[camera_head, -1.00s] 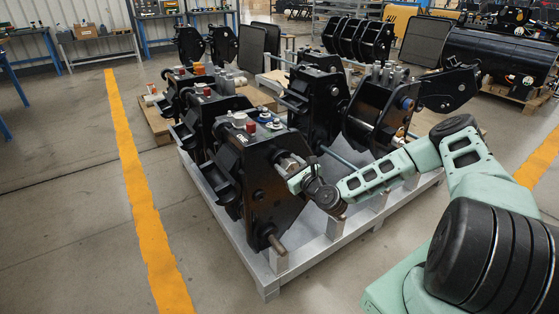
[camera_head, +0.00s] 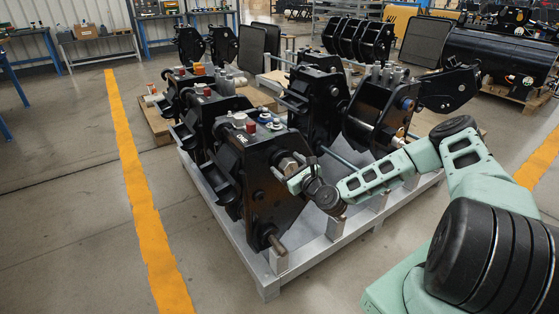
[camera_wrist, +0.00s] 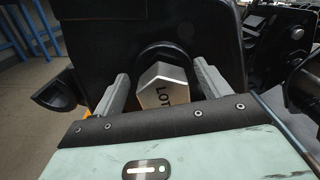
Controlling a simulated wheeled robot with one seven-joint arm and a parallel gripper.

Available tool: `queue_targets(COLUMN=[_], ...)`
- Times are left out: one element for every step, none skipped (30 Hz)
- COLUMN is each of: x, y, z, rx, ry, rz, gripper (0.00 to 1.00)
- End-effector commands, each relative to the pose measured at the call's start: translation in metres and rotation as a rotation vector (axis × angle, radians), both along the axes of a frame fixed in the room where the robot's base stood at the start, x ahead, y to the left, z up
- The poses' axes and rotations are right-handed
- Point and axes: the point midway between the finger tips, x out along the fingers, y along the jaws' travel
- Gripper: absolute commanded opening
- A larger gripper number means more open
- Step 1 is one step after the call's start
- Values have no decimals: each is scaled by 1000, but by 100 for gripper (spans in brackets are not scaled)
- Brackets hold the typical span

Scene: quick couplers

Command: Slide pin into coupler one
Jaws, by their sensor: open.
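The nearest black coupler (camera_head: 262,190) stands upright at the front of the grey pallet. A metal pin (camera_head: 288,164) sits at the upper hole in its side plate. In the wrist view, the pin's angular silver end (camera_wrist: 164,88), marked with dark letters, shows in front of a dark round opening in the black plate (camera_wrist: 145,30). My gripper (camera_head: 294,175) is at this pin. Its two grey fingers (camera_wrist: 161,88) are open, one on each side of the pin end, with visible gaps. How deep the pin sits is hidden.
Open floor (camera_head: 80,230) with a yellow line lies to the left.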

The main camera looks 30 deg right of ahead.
Motion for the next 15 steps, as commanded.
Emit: queue_targets(x=[-7,-12,-19,-25,-32,-41,-48,-56,-65,-72,-79,-89,-96,-103,-112], y=[-1,-1,-2,-2,-3,-3,-3,-4,-4,-4,-4,-5,-5,-5,-5], z=[0,0,1,1,0,0,1,1,1,1,2,1,1,1,2], rx=[1,2,2,3,2,3,4,3,2,3,3,3,2,2,2], ry=[1,1,0,0,0,0,0,-1,0,0,-2,-1,-2,-2,-2], rz=[-1,-1,-4,-3,-3,-3,-4,-5,-4,-5,-5,-6,-5,-5,-6], gripper=[76,76,76,76,76,76,76,76,76,76,76,76,76,76,76])
